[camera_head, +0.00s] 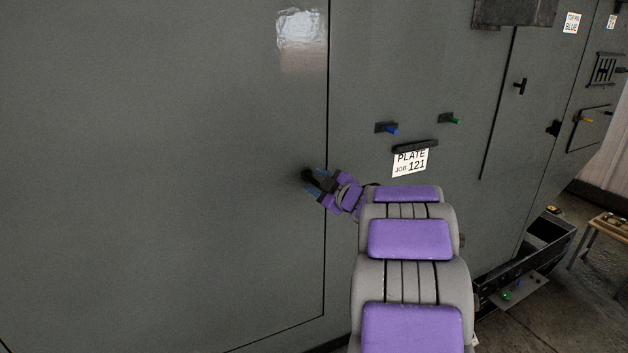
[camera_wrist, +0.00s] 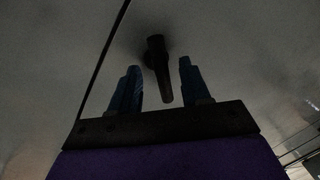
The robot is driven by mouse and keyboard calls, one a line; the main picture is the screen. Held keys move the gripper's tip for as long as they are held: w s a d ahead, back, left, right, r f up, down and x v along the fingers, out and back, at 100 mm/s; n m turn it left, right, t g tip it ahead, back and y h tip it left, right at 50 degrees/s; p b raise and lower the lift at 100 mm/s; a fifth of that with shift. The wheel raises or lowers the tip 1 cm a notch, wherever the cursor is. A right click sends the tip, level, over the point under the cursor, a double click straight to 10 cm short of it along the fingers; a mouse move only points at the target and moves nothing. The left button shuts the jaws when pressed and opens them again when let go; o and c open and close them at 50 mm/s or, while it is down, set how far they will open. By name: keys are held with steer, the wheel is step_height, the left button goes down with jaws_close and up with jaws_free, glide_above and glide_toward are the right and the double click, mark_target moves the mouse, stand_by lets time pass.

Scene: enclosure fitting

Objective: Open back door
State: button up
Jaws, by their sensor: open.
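The back door (camera_head: 170,170) is a large grey panel filling the left of the head view. A dark seam runs down its right edge, and it looks shut. A black handle (camera_head: 307,174) sits on the panel just left of that seam. My gripper (camera_head: 314,182) is at this handle, partly covering it in the head view. In the wrist view the dark handle (camera_wrist: 158,68) points down between the two blue fingers of my gripper (camera_wrist: 160,82). The fingers are open, with gaps showing on both sides of the handle.
Right of the seam, a blue peg (camera_head: 391,130) and a green peg (camera_head: 455,120) stick out above a label plate (camera_head: 410,162) reading "PLATE JOB 121". A black T-handle (camera_head: 520,87) is further right. A dark open tray (camera_head: 540,250) and a small table (camera_head: 610,226) stand lower right.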

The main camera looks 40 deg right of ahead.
steer(key=s+r+p, duration=0.1)
steer(key=s+p, duration=0.1)
steer(key=s, duration=1.3)
steer(key=shift+a+r, duration=0.35)
steer(key=shift+a, duration=0.1)
steer(key=shift+w, duration=0.1)
